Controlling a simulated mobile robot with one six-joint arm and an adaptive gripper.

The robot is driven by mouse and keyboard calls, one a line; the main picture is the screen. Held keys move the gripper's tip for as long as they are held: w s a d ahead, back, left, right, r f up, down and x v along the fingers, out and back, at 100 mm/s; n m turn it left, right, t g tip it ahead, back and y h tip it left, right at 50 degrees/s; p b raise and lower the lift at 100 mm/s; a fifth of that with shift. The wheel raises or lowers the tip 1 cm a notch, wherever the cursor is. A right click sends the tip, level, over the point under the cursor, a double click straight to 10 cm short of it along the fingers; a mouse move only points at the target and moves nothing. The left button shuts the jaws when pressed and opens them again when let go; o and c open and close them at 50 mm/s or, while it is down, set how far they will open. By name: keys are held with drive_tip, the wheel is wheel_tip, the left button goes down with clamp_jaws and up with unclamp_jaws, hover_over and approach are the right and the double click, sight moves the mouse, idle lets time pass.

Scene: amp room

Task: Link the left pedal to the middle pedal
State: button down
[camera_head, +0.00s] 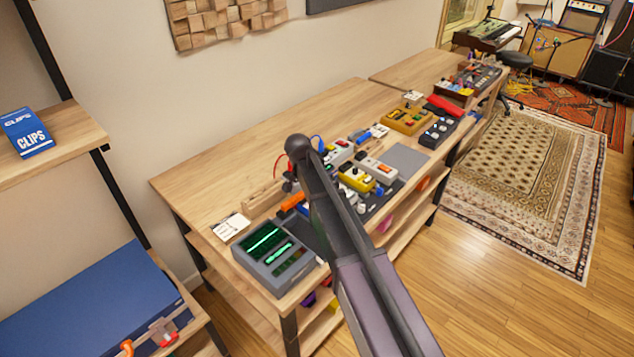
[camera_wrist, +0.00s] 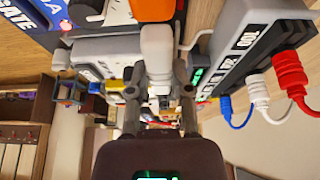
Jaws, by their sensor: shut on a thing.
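In the wrist view my gripper (camera_wrist: 160,88) is shut on a white plug (camera_wrist: 158,45), with one dark finger on each side of it. A light grey pedal (camera_wrist: 100,52) is beside the plug on the left; I cannot tell whether the plug is seated in it. In the head view a yellow pedal (camera_head: 356,179) and a white pedal (camera_head: 378,168) stand close together on the bench, right of my arm. I cannot tell which pedals are the left and middle ones. My arm hides part of the row and the gripper itself there.
A dark box (camera_wrist: 235,50) with red, white and blue plugs is at right in the wrist view. In the head view a grey device with green displays (camera_head: 275,256) sits at the front left of the wooden bench (camera_head: 240,160). The bench's back is mostly clear.

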idle(0.3)
drive_tip(key=shift+c, duration=2.3)
unclamp_jaws()
drive_tip(key=shift+o, duration=0.2)
drive_tip(key=o, duration=0.4)
drive_tip(key=shift+c, duration=0.2)
drive_tip(key=shift+r+p, duration=3.5)
drive_tip(key=shift+d, duration=0.1)
